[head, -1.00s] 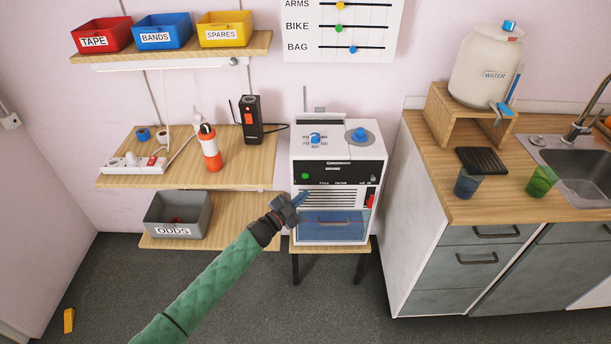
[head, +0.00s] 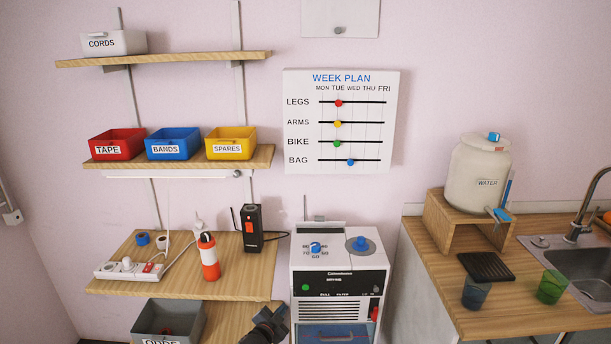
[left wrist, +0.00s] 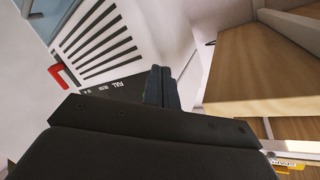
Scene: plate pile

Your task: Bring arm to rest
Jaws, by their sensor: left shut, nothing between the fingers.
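Most of my left arm is below the frame. In the left wrist view the gripper's fingers (left wrist: 160,87) are shut together with nothing between them. The machine's vented front (left wrist: 100,40) and red handle (left wrist: 64,77) lie just beyond them; I cannot tell whether they touch it. My right gripper is not in view.
Wooden shelves carry a grey ODDS bin (head: 168,318), a power strip (head: 128,270), an orange-and-white bottle (head: 209,258) and a black radio (head: 251,229). A counter (head: 440,250) with a water jug (head: 478,172), two cups and a sink stands at the right.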

